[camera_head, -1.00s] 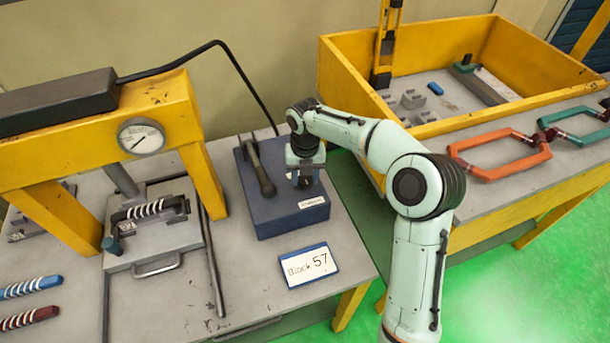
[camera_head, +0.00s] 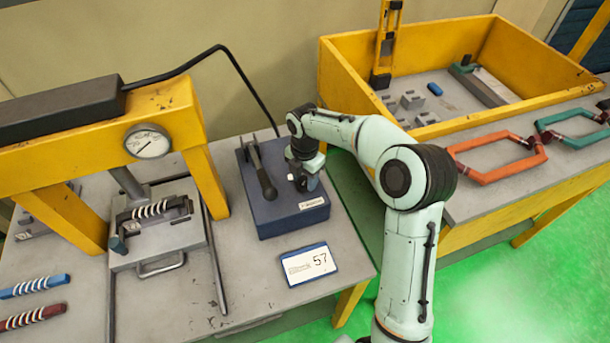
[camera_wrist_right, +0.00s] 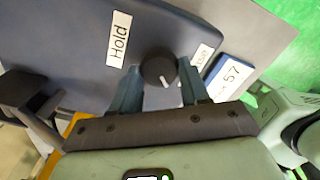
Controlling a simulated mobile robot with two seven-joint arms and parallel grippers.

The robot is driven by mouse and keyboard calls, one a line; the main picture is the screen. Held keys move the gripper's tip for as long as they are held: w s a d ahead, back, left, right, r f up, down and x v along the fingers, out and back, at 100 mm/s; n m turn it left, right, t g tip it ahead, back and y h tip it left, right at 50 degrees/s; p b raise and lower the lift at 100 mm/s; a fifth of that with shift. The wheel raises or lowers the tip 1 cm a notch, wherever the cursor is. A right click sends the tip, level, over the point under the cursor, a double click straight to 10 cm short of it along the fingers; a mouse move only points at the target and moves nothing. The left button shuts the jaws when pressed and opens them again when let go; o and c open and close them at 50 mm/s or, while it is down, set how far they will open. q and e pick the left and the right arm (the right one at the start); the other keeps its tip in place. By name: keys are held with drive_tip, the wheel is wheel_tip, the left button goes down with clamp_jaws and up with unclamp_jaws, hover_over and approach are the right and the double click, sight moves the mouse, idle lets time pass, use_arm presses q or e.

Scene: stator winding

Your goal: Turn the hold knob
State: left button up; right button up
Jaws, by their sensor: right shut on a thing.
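The hold knob (camera_wrist_right: 158,68) is a round black knob with a white pointer line, on the top of the blue control box (camera_head: 285,219). In the right wrist view a white "Hold" label (camera_wrist_right: 118,39) lies to its left and a second, partly hidden label (camera_wrist_right: 202,54) to its right. My right gripper (camera_wrist_right: 158,80) has its two fingers on either side of the knob and is shut on it. In the head view the right gripper (camera_head: 303,180) is over the box, and the knob is mostly hidden there. My left gripper is not in view.
A dark lever (camera_head: 262,172) stands on the box just left of my right gripper. A white card with "57" (camera_head: 308,264) lies in front of the box. A yellow press with a gauge (camera_head: 147,142) stands left. A yellow bin (camera_head: 345,62) stands right.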

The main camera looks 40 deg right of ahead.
drive_tip(key=m, duration=0.6)
drive_tip(key=shift+w+p, duration=0.1)
drive_tip(key=shift+p, duration=0.25)
drive_tip(key=m, duration=0.7)
drive_tip(key=shift+m, duration=0.4)
drive_tip(key=m, duration=0.9)
drive_tip(key=shift+d+m, duration=0.1)
drive_tip(key=shift+m, duration=0.2)
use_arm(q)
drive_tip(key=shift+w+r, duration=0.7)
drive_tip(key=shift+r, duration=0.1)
use_arm(e)
drive_tip(key=shift+m, duration=1.7)
drive_tip(key=shift+f+m, duration=0.1)
drive_tip(key=shift+m, duration=0.2)
